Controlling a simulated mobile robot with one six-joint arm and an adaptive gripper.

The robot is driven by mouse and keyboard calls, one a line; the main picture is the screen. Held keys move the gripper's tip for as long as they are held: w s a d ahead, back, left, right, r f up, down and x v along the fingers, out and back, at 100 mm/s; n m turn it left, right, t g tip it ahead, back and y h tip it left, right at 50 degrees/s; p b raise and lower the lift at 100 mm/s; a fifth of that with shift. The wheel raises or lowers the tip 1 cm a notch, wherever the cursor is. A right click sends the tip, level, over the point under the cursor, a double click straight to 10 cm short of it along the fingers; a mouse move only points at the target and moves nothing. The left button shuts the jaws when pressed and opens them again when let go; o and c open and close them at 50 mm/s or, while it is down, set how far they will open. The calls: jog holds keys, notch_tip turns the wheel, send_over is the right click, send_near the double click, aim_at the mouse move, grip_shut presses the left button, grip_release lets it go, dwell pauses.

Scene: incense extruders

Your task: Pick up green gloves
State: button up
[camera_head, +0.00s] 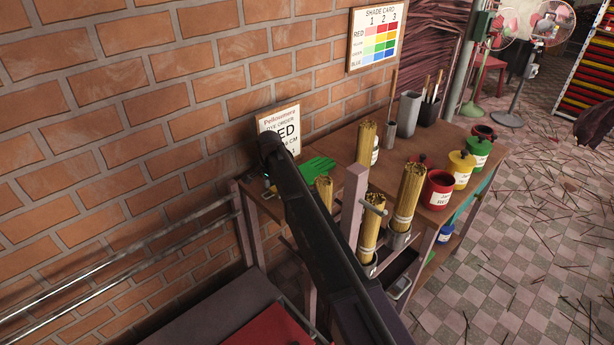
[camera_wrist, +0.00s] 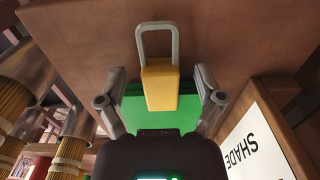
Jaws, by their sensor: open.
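The green gloves (camera_head: 317,168) lie on the wooden table beside my arm in the head view, partly hidden by it. In the wrist view a green surface (camera_wrist: 135,117) shows below and between the fingers. It looks like the gloves, but their shape is cut off by my gripper body. My gripper (camera_wrist: 158,77) is open, with its fingers apart. A yellow block with a grey loop, like a padlock (camera_wrist: 160,88), appears between the fingertips and in front of the green. I cannot tell whether a finger touches it. My gripper is hidden behind the arm in the head view.
Bundles of yellow sticks (camera_head: 367,143) in metal holders and a pink post (camera_head: 352,210) stand to the right. Red (camera_head: 437,190) and yellow (camera_head: 461,168) pots stand farther right.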

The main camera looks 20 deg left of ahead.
dwell(0.4)
grip_shut()
jog(key=shift+r, duration=0.15)
notch_tip(320, 180, up, 10)
jog(key=p, duration=1)
dwell(0.8)
